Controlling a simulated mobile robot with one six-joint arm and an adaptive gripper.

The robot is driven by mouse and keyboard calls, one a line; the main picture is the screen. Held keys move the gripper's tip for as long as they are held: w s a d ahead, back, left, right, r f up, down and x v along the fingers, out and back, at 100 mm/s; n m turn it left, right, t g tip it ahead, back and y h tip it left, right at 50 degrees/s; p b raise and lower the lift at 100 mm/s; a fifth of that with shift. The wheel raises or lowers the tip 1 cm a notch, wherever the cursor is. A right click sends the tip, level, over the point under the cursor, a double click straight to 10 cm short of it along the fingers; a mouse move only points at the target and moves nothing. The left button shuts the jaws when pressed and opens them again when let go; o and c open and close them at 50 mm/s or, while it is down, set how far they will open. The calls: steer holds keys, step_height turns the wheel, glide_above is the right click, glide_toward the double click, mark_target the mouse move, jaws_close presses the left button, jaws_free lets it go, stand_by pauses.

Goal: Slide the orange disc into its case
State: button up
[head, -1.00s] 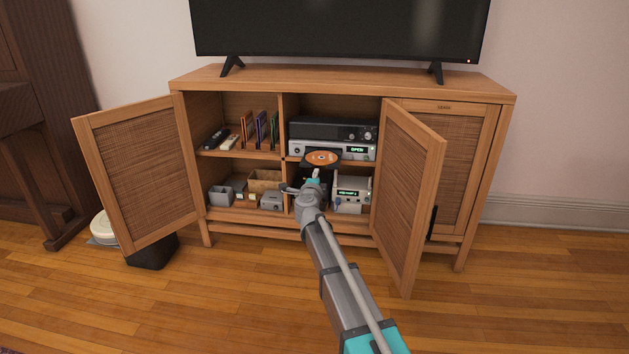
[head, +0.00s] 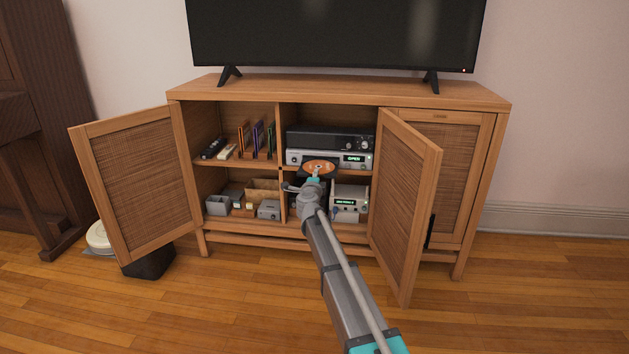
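The orange disc (head: 320,167) lies on the open black tray of the silver player (head: 328,157), whose display reads OPEN. Several thin coloured cases (head: 258,137) stand upright in the upper left compartment; I cannot tell which one belongs to the disc. My gripper (head: 315,176) is at the front edge of the disc, seen from behind and above. Its fingers are small and partly hidden by my wrist, so I cannot tell whether they touch the disc or are open.
The left door (head: 135,183) and the right door (head: 405,200) of the cabinet stand open, flanking my arm. Small grey boxes (head: 218,204) and a white device (head: 349,197) fill the lower shelf. Remotes (head: 214,147) lie beside the cases.

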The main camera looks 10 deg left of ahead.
steer(key=shift+w, duration=0.35)
steer(key=shift+c, duration=0.3)
jaws_close()
steer(key=shift+r+p, duration=1.5)
stand_by(0.4)
